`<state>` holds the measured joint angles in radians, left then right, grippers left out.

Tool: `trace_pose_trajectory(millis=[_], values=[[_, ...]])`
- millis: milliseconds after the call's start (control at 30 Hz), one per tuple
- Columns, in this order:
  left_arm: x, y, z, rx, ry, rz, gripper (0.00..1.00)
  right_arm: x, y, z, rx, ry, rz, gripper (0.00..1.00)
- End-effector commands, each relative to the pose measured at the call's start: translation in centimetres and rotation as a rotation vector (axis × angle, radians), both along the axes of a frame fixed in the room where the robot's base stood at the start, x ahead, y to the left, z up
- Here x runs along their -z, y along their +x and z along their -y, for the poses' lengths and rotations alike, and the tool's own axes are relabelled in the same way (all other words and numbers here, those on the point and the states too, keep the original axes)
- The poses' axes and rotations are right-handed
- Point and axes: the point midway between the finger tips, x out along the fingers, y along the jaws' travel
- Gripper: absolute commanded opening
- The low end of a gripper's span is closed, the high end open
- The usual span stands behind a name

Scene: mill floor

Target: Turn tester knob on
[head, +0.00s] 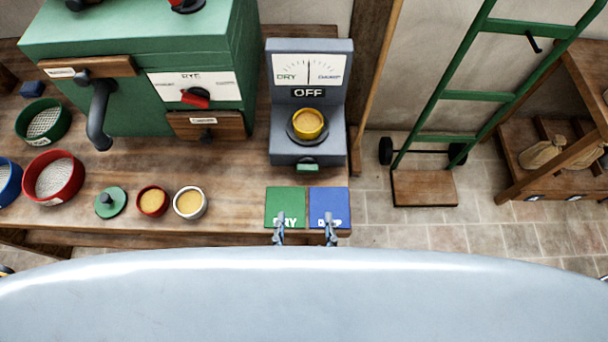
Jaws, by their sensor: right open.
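The grey tester (280,148) stands on the wooden bench. Its dial (309,70) reads DRY at left and DAMP at right, with the needle near upright in the middle. The sign under the dial (309,92) says OFF. A small green knob-like part (307,166) sits low on the tester's front. A yellow cup of grain (308,123) rests on the tester's round plate. My right gripper (305,230) is open and empty, its two fingertips apart over the front of the bench, nearer to me than the tester. The rest of it is hidden. My left gripper is not in view.
A green DRY mat (285,202) and a blue DAMP mat (329,202) lie between gripper and tester. Left are a green mill (140,45), a red bowl (152,201) and a white bowl (190,202) of grain. A hand truck (424,188) stands right, on the floor.

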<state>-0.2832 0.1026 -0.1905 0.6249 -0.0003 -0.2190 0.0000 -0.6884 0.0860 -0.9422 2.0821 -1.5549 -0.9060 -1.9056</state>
Motion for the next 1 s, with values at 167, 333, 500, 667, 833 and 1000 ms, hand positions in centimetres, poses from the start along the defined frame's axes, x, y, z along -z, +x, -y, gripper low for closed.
trace_pose_trajectory(millis=[167,333,500,667,833,1000], values=[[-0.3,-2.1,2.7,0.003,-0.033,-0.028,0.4,0.6,2.4,0.1,0.002,-0.002,0.004,0.72],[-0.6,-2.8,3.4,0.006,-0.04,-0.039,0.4,2.0,5.8,0.1,0.003,-0.002,0.004,0.72],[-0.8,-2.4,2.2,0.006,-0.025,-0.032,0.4,3.4,9.1,0.1,0.003,-0.002,0.003,0.72],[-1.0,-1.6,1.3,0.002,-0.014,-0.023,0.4,4.4,11.2,0.1,0.003,-0.003,0.001,0.72],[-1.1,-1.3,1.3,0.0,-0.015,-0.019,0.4,4.9,12.3,0.1,0.002,-0.001,0.0,0.72],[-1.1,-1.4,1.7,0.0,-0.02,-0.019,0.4,5.1,12.6,0.1,0.002,-0.001,0.0,0.72]])
